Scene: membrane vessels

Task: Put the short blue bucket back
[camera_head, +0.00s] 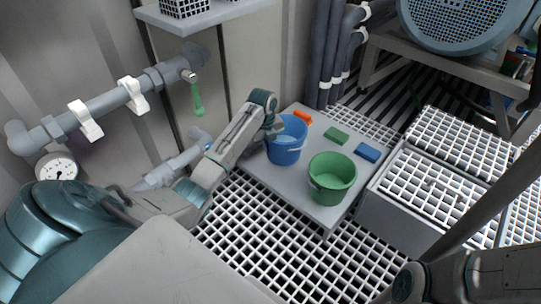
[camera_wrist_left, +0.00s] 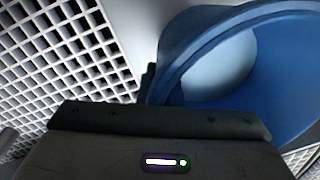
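The short blue bucket (camera_head: 286,147) stands upright on the left part of a low grey platform in the head view. My left gripper (camera_head: 276,129) is at the bucket's left rim, with its fingers mostly hidden against the bucket. In the left wrist view the blue bucket (camera_wrist_left: 215,85) fills the upper right, very close behind the dark gripper body. I cannot tell whether the fingers are closed on the rim. My right arm shows at the lower right of the head view, but its gripper is out of view.
A green bucket (camera_head: 332,178) stands right of the blue one on the platform (camera_head: 263,174). An orange item (camera_head: 303,117), a green block (camera_head: 337,136) and a blue block (camera_head: 367,152) lie behind. White grating surrounds it. A pipe with a green-handled valve (camera_head: 197,100) runs at left.

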